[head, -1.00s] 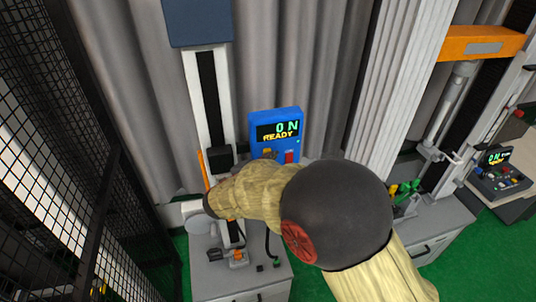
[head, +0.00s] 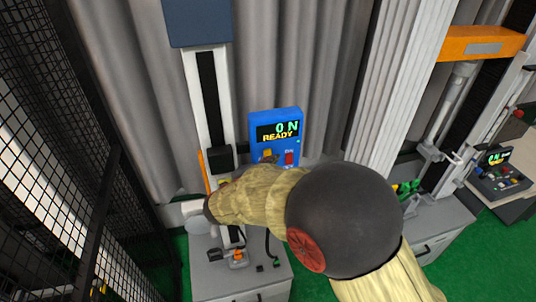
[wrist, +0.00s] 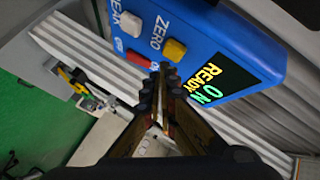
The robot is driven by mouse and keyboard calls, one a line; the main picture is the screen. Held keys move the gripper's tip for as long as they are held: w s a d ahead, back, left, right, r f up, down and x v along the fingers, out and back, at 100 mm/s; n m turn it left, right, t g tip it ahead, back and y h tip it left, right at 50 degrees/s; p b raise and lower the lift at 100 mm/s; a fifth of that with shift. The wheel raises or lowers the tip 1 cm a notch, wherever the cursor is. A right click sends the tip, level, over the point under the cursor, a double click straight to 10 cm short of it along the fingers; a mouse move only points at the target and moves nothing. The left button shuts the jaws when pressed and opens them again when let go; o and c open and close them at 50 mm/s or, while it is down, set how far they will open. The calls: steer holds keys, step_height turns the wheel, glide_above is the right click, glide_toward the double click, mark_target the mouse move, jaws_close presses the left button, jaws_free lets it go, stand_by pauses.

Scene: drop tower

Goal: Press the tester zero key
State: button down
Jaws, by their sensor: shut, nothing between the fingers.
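The tester's blue control box (head: 288,115) hangs beside the grey column, its display reading "0 N READY". Its yellow key (wrist: 174,50) sits under the printed word ZERO in the wrist view; the key also shows in the head view (head: 267,153). My gripper (wrist: 166,70) is shut and empty, its fingertips just below the yellow key in the wrist picture. I cannot tell if they touch it. In the head view my arm hides most of the gripper.
A red key (wrist: 139,60) is close to the left of the fingertips in the wrist view. The tester column (head: 192,85) stands left of the box. A black mesh fence (head: 55,130) is at far left. Another machine with an orange crosshead (head: 455,47) stands at right.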

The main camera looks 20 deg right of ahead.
steer(key=s, duration=0.5)
stand_by(0.6)
stand_by(0.3)
steer(key=w+a+r+n+t+y+b, duration=0.2)
steer(key=w+a+n+t+y+b, duration=0.15)
steer(key=a+n+y+b, duration=0.35)
steer(key=s+a+f+n+g+y+b, duration=0.1)
steer(key=s+a+n+g+y+b, duration=0.15)
steer(key=s+n+y+b, duration=0.3)
steer(key=s+d+f+n+g+b, duration=0.2)
steer(key=s+d+f, duration=0.1)
steer(key=s, duration=0.5)
steer(key=s+d+f+n+g+h+b, duration=0.1)
steer(key=s+d+f+n+g+b, duration=0.1)
steer(key=s+f, duration=0.3)
steer(key=s+d+f+n+g+h+b, duration=0.1)
steer(key=s+d+f+n+g+b, duration=0.1)
steer(key=s, duration=1)
step_height(320, 180, down, 3)
steer(key=d+n+b, duration=0.1)
steer(key=d+n, duration=0.1)
steer(key=shift+s+d, duration=0.3)
steer(key=shift+s, duration=0.1)
